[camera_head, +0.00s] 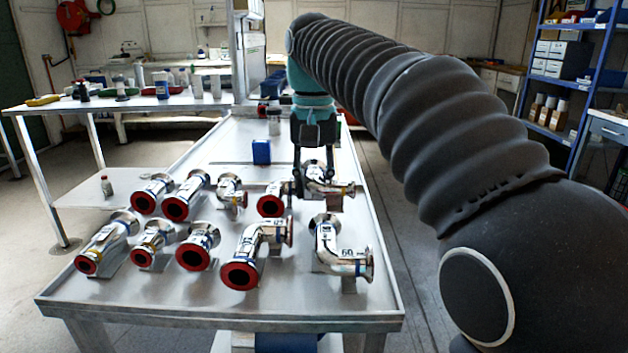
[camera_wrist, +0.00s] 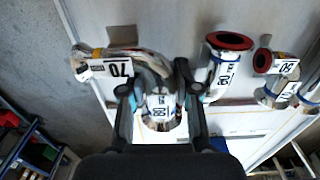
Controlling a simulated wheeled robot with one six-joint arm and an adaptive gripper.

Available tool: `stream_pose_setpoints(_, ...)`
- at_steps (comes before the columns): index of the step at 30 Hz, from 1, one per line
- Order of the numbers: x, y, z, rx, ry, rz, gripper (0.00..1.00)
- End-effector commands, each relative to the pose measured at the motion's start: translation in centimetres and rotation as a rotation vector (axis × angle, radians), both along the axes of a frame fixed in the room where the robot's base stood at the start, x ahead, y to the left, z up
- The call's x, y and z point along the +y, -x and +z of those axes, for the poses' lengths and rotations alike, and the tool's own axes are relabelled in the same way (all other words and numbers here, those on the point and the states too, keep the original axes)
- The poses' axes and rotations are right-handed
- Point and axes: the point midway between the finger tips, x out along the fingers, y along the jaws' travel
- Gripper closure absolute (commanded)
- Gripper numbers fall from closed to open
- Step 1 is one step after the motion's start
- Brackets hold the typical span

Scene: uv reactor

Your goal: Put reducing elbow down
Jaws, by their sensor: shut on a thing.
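My gripper (camera_head: 315,188) points down at the back right of the rows of pipe fittings. It is shut on a shiny metal reducing elbow (camera_head: 343,189), partly hidden by the fingers in the head view. In the wrist view the fingers of my gripper (camera_wrist: 158,90) stand on either side of the elbow (camera_wrist: 150,65), which shows a white "70" label and a second label between the fingers. The elbow is low over the table (camera_head: 130,300); I cannot tell whether it touches a support there.
An elbow labelled "60" (camera_head: 328,242) stands in front. A red-ended fitting (camera_head: 270,200) is close on the left, with several more beyond it. A blue box (camera_head: 261,152) stands behind. The table has a raised rim; its front strip is clear.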

Motion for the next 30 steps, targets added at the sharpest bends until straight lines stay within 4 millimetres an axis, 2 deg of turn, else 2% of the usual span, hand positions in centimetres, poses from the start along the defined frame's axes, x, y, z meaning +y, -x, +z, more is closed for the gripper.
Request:
stream_pose_setpoints(10, 0.0, 0.0, -0.6, -0.001, 0.0, 0.0, 1.0)
stream_pose_setpoints(11, 0.0, 0.0, -0.7, 0.0, 0.0, 0.0, 0.66)
stream_pose_setpoints(12, 0.0, 0.0, -0.7, 0.0, 0.0, 0.0, 0.56)
stream_pose_setpoints(14, 0.0, 0.0, -0.7, 0.0, 0.0, 0.0, 0.44)
stream_pose_setpoints(24, 0.0, 0.0, -0.4, -0.001, 0.0, 0.0, 0.44)
stream_pose_setpoints(30, 0.0, -0.1, 2.0, -0.002, -0.001, 0.0, 0.44)
